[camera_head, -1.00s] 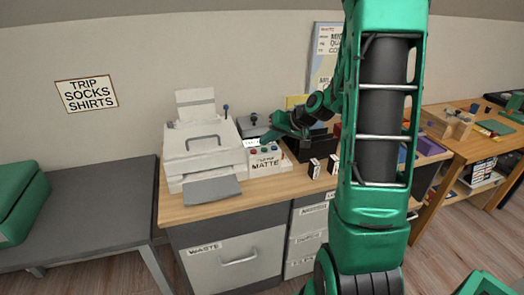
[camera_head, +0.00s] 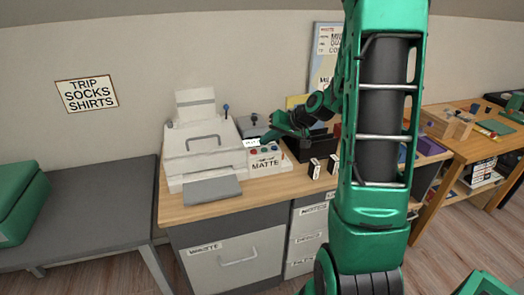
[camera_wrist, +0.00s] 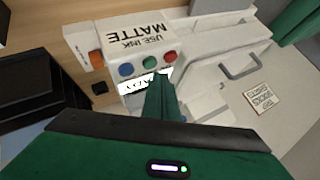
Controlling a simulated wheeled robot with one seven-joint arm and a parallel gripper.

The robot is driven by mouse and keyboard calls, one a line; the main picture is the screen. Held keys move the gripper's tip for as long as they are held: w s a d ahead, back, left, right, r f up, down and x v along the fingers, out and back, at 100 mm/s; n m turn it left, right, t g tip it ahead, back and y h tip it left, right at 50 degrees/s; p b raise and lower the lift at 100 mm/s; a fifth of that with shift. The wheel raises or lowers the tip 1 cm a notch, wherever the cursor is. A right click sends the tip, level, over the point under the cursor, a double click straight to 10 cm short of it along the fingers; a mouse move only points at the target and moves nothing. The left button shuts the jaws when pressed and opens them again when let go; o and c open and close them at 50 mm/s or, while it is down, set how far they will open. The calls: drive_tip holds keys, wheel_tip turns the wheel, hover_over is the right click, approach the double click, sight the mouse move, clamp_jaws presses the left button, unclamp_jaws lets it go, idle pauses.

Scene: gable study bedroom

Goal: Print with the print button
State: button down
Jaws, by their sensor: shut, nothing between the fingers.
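The white printer (camera_head: 202,150) stands on the wooden desk, with a control block (camera_head: 268,163) on its right side marked MATTE. In the wrist view the block carries a blue button (camera_wrist: 126,69), a green button (camera_wrist: 149,62) and a red button (camera_wrist: 170,57), beside a sign reading USE INK MATTE (camera_wrist: 122,36). A small lit display (camera_wrist: 131,87) with dark text is partly covered by my fingers. My gripper (camera_head: 266,139) is shut and empty, above the block. In the wrist view its fingertips (camera_wrist: 159,76) appear just by the green button; I cannot tell whether they touch.
A black tray (camera_head: 309,147) and two small boxes (camera_head: 314,168) stand right of the block. A sheet of paper (camera_head: 195,104) rises behind the printer. A grey bench (camera_head: 95,200) is at left. An orange part (camera_wrist: 96,58) shows on the block's side.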

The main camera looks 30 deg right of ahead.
drive_tip(key=shift+f, duration=0.15)
drive_tip(key=shift+f, duration=0.25)
